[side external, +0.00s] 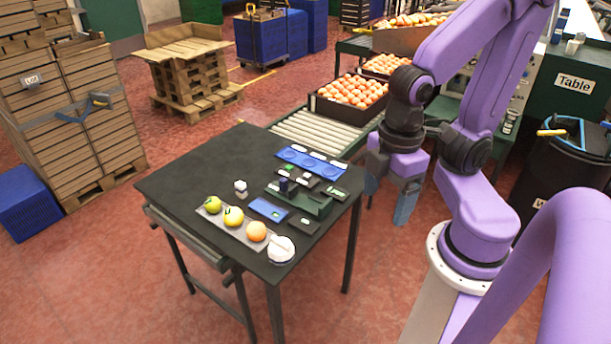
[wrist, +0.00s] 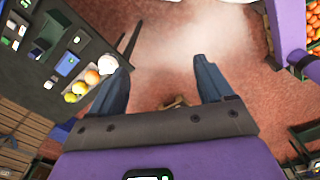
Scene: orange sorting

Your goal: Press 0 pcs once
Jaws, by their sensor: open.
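A small black table (side external: 180,180) holds the work items; it also shows at the left in the wrist view (wrist: 95,45). On it are a dark green device with a dark knob or post (side external: 305,203), a blue pad (side external: 269,209), a long blue panel with round marks (side external: 311,162) and several small dark boxes with green or pale displays, such as one box (side external: 335,193). Their lettering is too small to read, so I cannot tell which is 0 pcs. My gripper (side external: 388,203) hangs right of the table, apart from it, open and empty; its spread fingers show in the wrist view (wrist: 160,65).
A grey tray (side external: 240,236) holds two yellow-green fruits and an orange one. A white round item (side external: 281,249) is at the front corner, a small white cube (side external: 241,188) behind the tray. A roller conveyor (side external: 318,130) with orange crates (side external: 345,110) stands behind. The table's left part is clear.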

